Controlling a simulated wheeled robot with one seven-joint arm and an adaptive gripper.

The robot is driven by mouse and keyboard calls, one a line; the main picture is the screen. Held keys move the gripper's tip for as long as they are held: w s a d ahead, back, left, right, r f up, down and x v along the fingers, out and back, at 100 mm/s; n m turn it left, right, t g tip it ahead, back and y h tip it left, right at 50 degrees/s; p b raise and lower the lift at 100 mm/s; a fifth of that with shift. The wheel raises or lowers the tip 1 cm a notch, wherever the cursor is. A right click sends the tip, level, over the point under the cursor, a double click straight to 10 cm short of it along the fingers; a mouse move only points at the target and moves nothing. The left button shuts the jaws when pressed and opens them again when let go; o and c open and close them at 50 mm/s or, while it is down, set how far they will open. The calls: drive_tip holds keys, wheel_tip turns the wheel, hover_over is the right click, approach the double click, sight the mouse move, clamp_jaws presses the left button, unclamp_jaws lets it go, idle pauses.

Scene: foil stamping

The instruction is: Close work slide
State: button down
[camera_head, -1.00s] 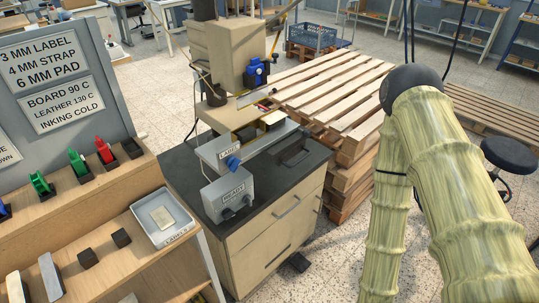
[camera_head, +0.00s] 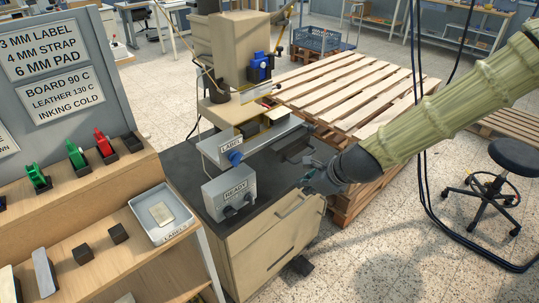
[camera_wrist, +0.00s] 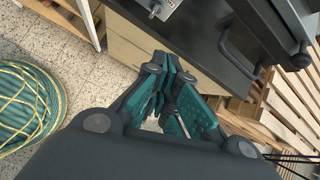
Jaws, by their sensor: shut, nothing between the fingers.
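The stamping press (camera_head: 232,60) stands on the dark-topped cabinet. A dark block with a bar handle, seemingly the work slide (camera_head: 290,146), sticks out to the right beside the press's grey label-marked housing (camera_head: 231,146). In the wrist view the dark slide (camera_wrist: 273,22) is at upper right, with its bar handle (camera_wrist: 238,62) on the near side. My gripper (camera_head: 308,180) is over the cabinet's right edge, just right of and below the handle. Its teal fingers (camera_wrist: 178,95) are shut and empty, apart from the handle. How far the slide is out is hard to tell.
A grey READY box (camera_head: 229,193) stands at the cabinet's front. A wooden pallet stack (camera_head: 345,95) is close behind and right of the cabinet. A label tray (camera_head: 163,214) sits on the left bench. The floor at right is open around a black stool (camera_head: 513,156).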

wheel_tip(320, 180, up, 10)
drive_tip(key=w+a+m+t+y, duration=0.1)
drive_tip(key=w+a+m, duration=0.1)
drive_tip(key=w+m, duration=0.15)
drive_tip(key=x, duration=0.3)
drive_tip(key=a+p+x, duration=0.1)
drive_tip(key=x, duration=0.3)
drive_tip(key=r+p+x, duration=0.1)
drive_tip(key=x, duration=0.3)
drive_tip(key=shift+w+a, duration=0.15)
drive_tip(key=shift+a, duration=0.2)
drive_tip(key=shift+w+a+f, duration=0.1)
drive_tip(key=shift+w+a, duration=0.5)
drive_tip(key=shift+a, duration=0.05)
